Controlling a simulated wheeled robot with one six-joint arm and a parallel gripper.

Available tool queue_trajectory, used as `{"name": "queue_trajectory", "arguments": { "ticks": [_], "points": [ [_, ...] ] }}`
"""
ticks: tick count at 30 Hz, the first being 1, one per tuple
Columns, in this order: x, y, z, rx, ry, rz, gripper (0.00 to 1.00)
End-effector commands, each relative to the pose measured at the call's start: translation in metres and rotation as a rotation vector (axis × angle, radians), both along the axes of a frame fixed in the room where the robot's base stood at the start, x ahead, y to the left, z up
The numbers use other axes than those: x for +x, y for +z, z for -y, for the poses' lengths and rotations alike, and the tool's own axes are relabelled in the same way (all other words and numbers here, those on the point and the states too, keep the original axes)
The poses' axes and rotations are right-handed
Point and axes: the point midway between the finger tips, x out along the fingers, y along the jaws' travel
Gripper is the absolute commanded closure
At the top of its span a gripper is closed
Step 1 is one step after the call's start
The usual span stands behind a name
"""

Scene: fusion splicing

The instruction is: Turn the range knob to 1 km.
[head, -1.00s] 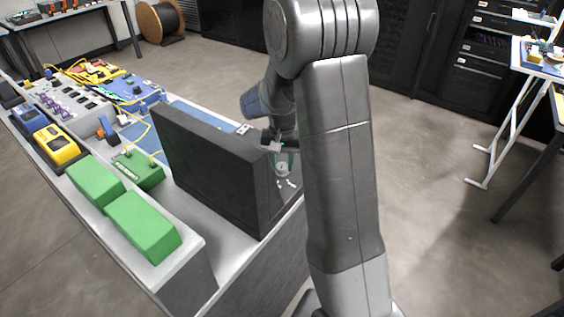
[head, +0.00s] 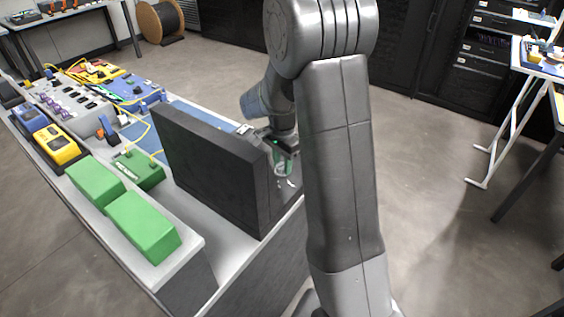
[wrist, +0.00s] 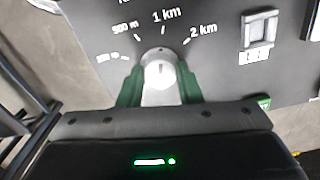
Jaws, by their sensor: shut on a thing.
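The range knob (wrist: 160,68) is a round, light grey knob on a grey panel (wrist: 215,70), seen in the wrist view. Printed marks fan around its top: a blurred one at far left, then 500 m, 1 km (wrist: 166,15) and 2 km. A small mark on the knob's face looks roughly upright, about toward the 1 km tick; its exact aim is hard to tell. My gripper (wrist: 160,84) has its green fingers on either side of the knob, shut on it. In the head view my gripper (head: 283,163) is partly hidden behind my arm and the knob cannot be made out.
A grey switch (wrist: 260,30) sits right of the knob on the panel. In the head view a large black box (head: 210,170) stands left of my gripper. Green blocks (head: 140,225), a yellow device (head: 60,150) and cables lie further left on the bench.

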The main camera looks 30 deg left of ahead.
Motion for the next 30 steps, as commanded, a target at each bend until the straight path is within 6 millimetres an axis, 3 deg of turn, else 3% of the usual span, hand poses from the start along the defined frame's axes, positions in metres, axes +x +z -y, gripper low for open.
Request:
{"name": "queue_trajectory", "arguments": {
  "ticks": [17,18,20,30],
  "points": [
    [0.0009,0.0014,-0.0008,0.003,-0.028,0.003,0.91],
    [0.001,0.0014,-0.0009,0.003,-0.028,0.003,0.6],
    [0.0009,0.0012,-0.0008,0.002,-0.028,0.003,0.48],
    [0.0004,0.0027,-0.0004,0.002,-0.028,0.002,0.46]
  ]
}}
